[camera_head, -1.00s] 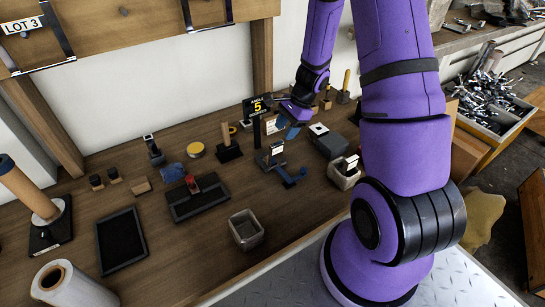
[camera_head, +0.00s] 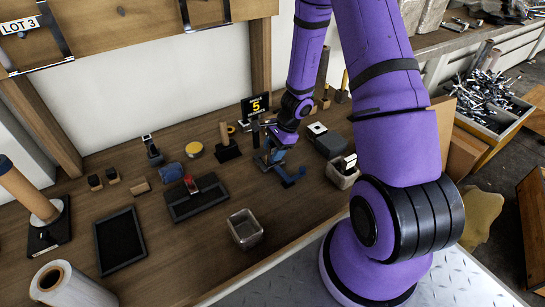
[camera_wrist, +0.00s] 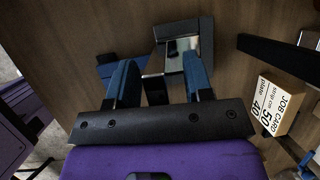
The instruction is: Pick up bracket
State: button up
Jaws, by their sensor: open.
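My gripper (camera_head: 274,150) is low over the workbench in the head view, beside a blue stand (camera_head: 290,179). In the wrist view my gripper (camera_wrist: 160,62) is open, with its two blue fingers apart. A grey angular piece with a shiny face, which looks like the bracket (camera_wrist: 205,38), is at the fingertips, partly between them. I cannot tell whether the fingers touch it. A bit of the blue stand (camera_wrist: 108,68) shows beyond the left finger. In the head view my gripper hides most of the bracket.
A sign with a 5 (camera_head: 256,106) and a wooden post on a dark base (camera_head: 227,142) stand behind. A grey box (camera_head: 328,143) and a bin (camera_head: 343,172) are to the right. A job card block (camera_wrist: 275,103) is close on the right. A clear container (camera_head: 244,228) stands in front.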

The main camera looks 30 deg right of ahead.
jog(key=shift+c, duration=0.2)
grip_shut()
jog(key=shift+r, duration=0.25)
